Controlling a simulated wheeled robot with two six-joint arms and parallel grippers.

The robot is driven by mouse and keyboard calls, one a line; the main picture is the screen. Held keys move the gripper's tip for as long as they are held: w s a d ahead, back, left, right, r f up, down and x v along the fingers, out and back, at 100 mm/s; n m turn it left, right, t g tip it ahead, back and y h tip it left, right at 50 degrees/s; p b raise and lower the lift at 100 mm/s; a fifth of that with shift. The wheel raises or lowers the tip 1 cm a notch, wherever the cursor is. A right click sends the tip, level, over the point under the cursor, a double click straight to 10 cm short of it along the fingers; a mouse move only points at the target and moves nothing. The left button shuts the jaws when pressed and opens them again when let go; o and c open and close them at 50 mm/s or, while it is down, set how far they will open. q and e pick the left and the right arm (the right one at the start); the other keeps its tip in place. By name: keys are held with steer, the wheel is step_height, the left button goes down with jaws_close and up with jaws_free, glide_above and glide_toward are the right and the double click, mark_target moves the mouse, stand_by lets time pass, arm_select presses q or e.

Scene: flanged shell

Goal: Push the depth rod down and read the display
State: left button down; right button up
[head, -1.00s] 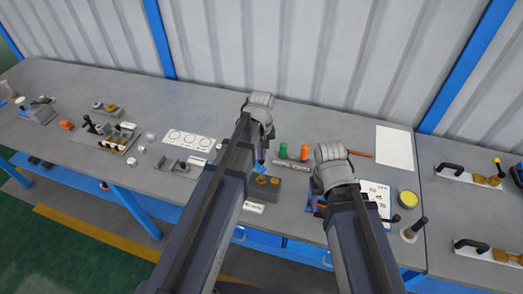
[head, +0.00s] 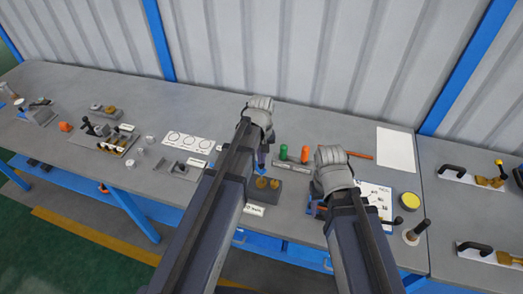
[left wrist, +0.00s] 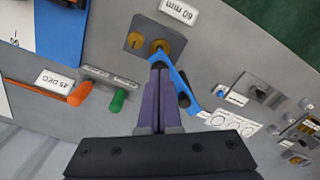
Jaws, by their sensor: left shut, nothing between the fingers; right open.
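My left gripper (left wrist: 158,98) is shut and empty, its two purple fingers together. In the left wrist view its tips are just at the near edge of a grey block (left wrist: 142,28) with two brass pieces (left wrist: 161,46). A blue bar (left wrist: 190,88) with a black part runs beside the tips; I cannot tell whether they touch it. In the head view the left gripper (head: 262,158) is behind the same block (head: 262,195). My right gripper (head: 317,206) is open, mostly hidden by its own wrist. I cannot make out the depth rod's end or a lit display.
A "60 mm" label (left wrist: 178,11) lies by the block. Green (head: 283,152) and orange (head: 305,153) handles stand behind it. A white sheet (head: 396,149), a yellow-topped disc (head: 408,200) and a black-handled piece (head: 417,232) are at right. Gauges and small parts fill the left.

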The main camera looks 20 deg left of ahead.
arm_select(q)
steer(key=shift+r, duration=0.1)
steer(key=shift+r+p, duration=0.95)
steer(key=shift+p, duration=0.1)
steer(key=s+d+f+m+y+b, duration=0.1)
steer(key=s+d+f+m+b, duration=0.8)
steer(key=s, duration=0.5)
steer(key=shift+s+d+f+b, duration=0.2)
steer(key=shift+d+f+b, duration=0.45)
steer(key=shift+d, duration=0.1)
